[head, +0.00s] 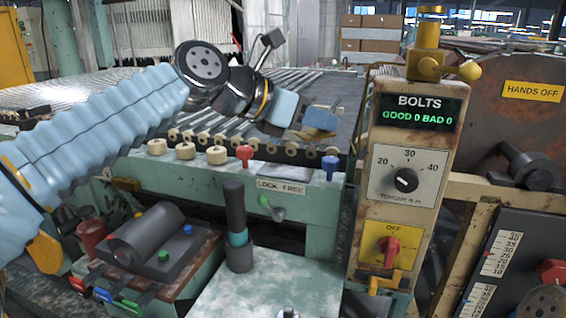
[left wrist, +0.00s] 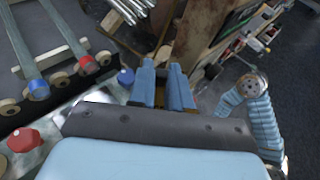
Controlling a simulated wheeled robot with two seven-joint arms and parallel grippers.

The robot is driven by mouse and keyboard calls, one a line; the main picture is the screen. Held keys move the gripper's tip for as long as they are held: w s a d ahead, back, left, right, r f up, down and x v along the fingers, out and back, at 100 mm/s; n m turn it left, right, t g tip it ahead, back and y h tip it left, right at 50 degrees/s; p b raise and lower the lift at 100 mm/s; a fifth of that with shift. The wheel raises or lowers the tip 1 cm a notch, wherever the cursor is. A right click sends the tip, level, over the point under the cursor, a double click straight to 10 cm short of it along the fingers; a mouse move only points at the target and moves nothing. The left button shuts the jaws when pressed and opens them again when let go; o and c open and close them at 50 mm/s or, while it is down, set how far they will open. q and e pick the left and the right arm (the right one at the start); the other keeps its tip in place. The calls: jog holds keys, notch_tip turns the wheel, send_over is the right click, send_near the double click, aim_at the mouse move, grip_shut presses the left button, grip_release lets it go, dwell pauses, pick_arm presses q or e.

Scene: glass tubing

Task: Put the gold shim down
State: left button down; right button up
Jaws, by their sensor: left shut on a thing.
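My left gripper (head: 305,118) hangs over the roller conveyor, near its front edge and left of the bolts post. In the left wrist view, its two blue fingers (left wrist: 164,88) are shut on a thin gold piece, the gold shim (left wrist: 160,97), of which only a small part shows between them. In the head view the shim is too small or too hidden to make out.
The rusty bolts post (head: 406,190) with a dial stands just right of my left gripper. Red (head: 244,156) and blue (head: 330,167) knobs line the conveyor front.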

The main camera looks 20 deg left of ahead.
pick_arm(q)
jog(key=w+a+f, duration=0.4)
jog(key=w+a, duration=0.1)
jog(key=w, duration=0.1)
send_over(288, 171)
jog(key=f, duration=0.4)
jog(key=shift+s+d+f, duration=0.1)
jog(key=shift+s+d, duration=0.1)
jog(key=shift+s, duration=0.1)
jog(key=shift+w+a+f, duration=0.15)
jog(key=shift+w+f, duration=0.05)
jog(key=shift+f, duration=0.1)
jog(key=f, duration=0.2)
jog(key=shift+w+a+f, duration=0.15)
jog(key=shift+w+f, duration=0.05)
jog(key=shift+f, duration=0.55)
jog(key=shift+f, duration=0.15)
jog(key=c, duration=1.3)
grip_release()
jog(key=shift+c, duration=0.2)
